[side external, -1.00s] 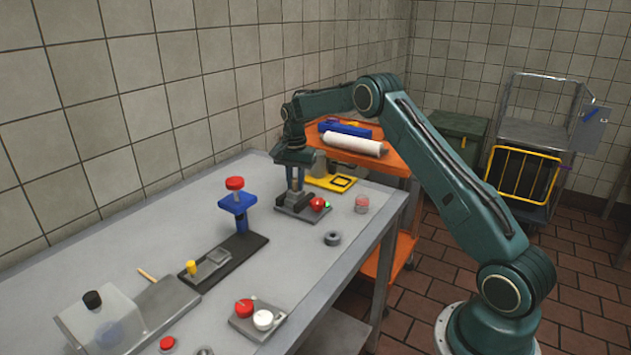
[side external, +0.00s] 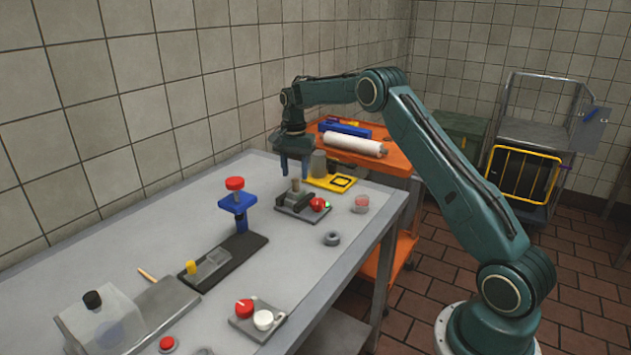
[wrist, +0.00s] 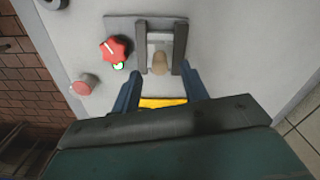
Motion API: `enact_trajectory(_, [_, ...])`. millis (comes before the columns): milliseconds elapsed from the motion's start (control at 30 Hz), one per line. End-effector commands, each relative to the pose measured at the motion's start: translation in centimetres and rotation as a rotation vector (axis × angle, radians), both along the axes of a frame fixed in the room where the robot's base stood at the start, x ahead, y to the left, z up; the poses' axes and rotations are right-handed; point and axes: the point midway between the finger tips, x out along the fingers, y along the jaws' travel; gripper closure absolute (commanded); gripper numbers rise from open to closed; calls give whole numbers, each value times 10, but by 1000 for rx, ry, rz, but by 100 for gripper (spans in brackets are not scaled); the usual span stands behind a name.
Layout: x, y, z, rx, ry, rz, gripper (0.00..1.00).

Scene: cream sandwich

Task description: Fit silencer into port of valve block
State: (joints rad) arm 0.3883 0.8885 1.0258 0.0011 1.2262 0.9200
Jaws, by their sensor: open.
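A small tan, round-topped piece, apparently the silencer (side external: 296,184), stands upright between two dark rails on a grey block with a red knob, apparently the valve block (side external: 288,209). In the wrist view the tan piece (wrist: 159,63) shows between the rails of the block (wrist: 118,24). Its lower end is hidden, so I cannot tell how deep it sits. My gripper (side external: 294,174) is open and empty just above it, fingers pointing down. In the wrist view my gripper's fingers (wrist: 161,72) are spread wide on either side, apart from the tan piece.
The red knob (side external: 318,204) with a green light sits beside the rails. A yellow plate (side external: 343,185) with a grey cylinder (side external: 318,163) lies behind. A clear-and-red button (side external: 362,203) and a grey ring (side external: 332,239) lie to the right. A blue-and-red stand (side external: 237,204) is left.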

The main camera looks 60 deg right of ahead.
Motion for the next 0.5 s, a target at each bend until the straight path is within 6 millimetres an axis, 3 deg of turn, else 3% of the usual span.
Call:
enact_trajectory(300, [0, 0, 56, 0, -2, 0, 56])
enact_trajectory(500, [0, 0, 82, -1, -1, 0, 56])
